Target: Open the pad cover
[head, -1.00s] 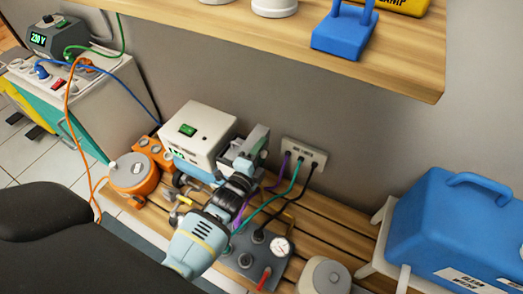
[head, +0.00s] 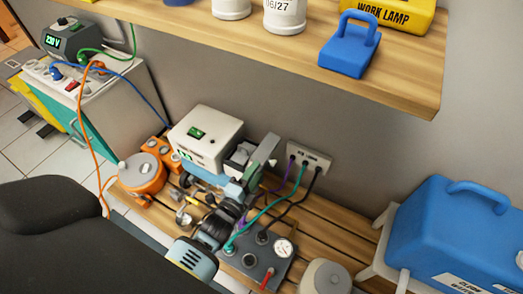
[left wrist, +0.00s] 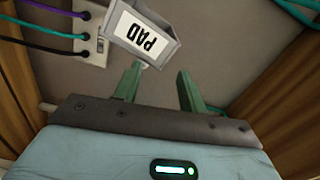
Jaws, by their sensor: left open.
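The pad box (left wrist: 143,36), grey with a white "PAD" label, appears upside down at the top of the left wrist view. In the head view, a small grey box (head: 240,154) stands right of the white unit, partly hidden behind my left gripper. Whether its cover is open is unclear. My left gripper (left wrist: 160,78) is open and empty, its two greenish fingers apart. The fingertips lie just below the pad box in the wrist view, and contact cannot be told. My right gripper is not in view.
A white unit (head: 206,137) and an orange canister (head: 141,175) stand on the slatted bench (head: 345,235). A wall socket (head: 309,157) has cables running down to a gauge panel (head: 259,258). A wooden shelf (head: 405,75) overhangs. A blue case (head: 445,235) stands at right.

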